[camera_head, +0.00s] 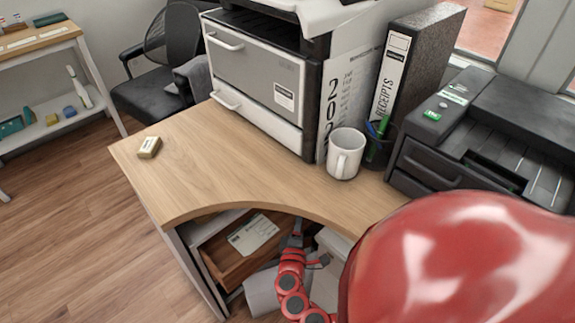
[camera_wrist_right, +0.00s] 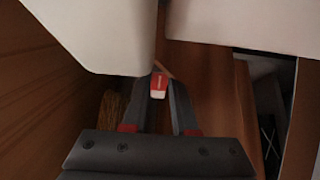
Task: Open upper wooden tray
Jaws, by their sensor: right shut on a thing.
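The upper wooden tray (camera_head: 218,262) juts out from the cabinet under the curved desk, with a printed paper lying in it. My right gripper (camera_head: 297,230) is at the tray's right end, below the desk edge. In the right wrist view the gripper (camera_wrist_right: 160,75) has its dark fingers close together at a thin wooden edge, and it is shut on the tray. A brown wooden surface (camera_wrist_right: 205,85) runs beside the fingers. The exact contact is small and dark. My left gripper is not in view.
The desk top (camera_head: 220,165) overhangs the tray. It carries a small box (camera_head: 149,147), a white mug (camera_head: 345,155), a pen holder (camera_head: 379,150), a binder (camera_head: 415,65) and printers. White panels (camera_wrist_right: 105,35) crowd the gripper from above. The floor (camera_head: 75,220) at left is clear.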

